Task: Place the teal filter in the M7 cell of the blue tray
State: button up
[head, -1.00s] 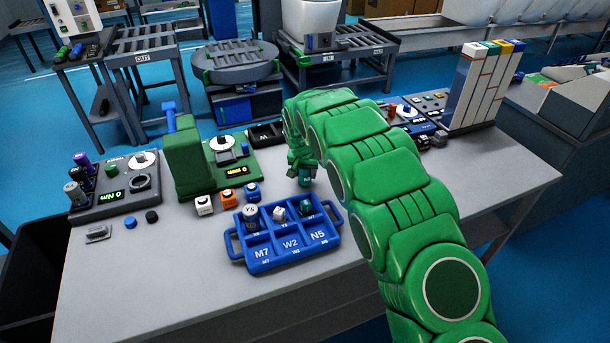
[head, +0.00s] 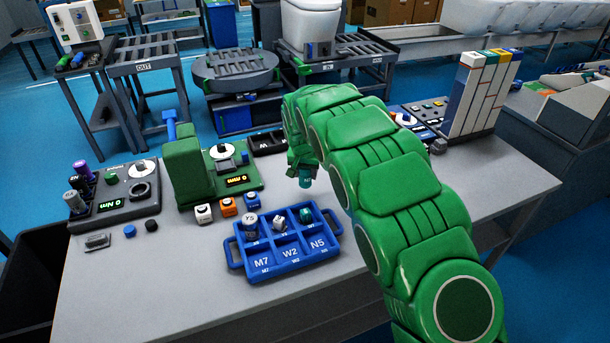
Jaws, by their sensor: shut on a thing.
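The blue tray (head: 283,264) lies on the grey table, with handles at its left and right ends. Its front row has cells marked M7 (head: 262,262), W2 (head: 290,253) and N5 (head: 318,243), and these look empty. The back row holds a grey cylinder marked Y5 (head: 250,224), a small white piece (head: 280,221) and a teal piece (head: 306,215). My gripper (head: 304,173) is above the table behind the tray's right part, shut on the teal filter (head: 305,182), which hangs below it. My green arm hides part of the table to the right.
A green press-like device (head: 190,165) and a dark torque unit (head: 110,200) stand at the left. The table in front of the tray is clear.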

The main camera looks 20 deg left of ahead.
jog(key=s+d+r, duration=0.7)
jog(key=s+r, duration=0.1)
jog(key=s, duration=0.2)
jog(key=shift+s+r, duration=0.3)
jog(key=shift+s, duration=0.05)
jog(key=shift+m, duration=0.6)
jog(key=w+d+f, duration=0.1)
jog(key=w+d, duration=0.1)
jog(key=d, duration=0.4)
jog(key=w+d+f, duration=0.1)
jog(key=w+d, duration=0.1)
jog(key=d, duration=0.4)
jog(key=w+d+f, duration=0.1)
jog(key=w+d, duration=0.2)
jog(key=d, duration=0.4)
jog(key=shift+m+h, duration=0.3)
jog(key=shift+m, duration=0.2)
jog(key=d+f, duration=0.1)
jog(key=d, duration=0.6)
jog(key=d+f, duration=0.1)
jog(key=d, duration=0.6)
jog(key=d+f, duration=0.2)
jog(key=d, duration=0.5)
jog(key=shift+s, duration=0.35)
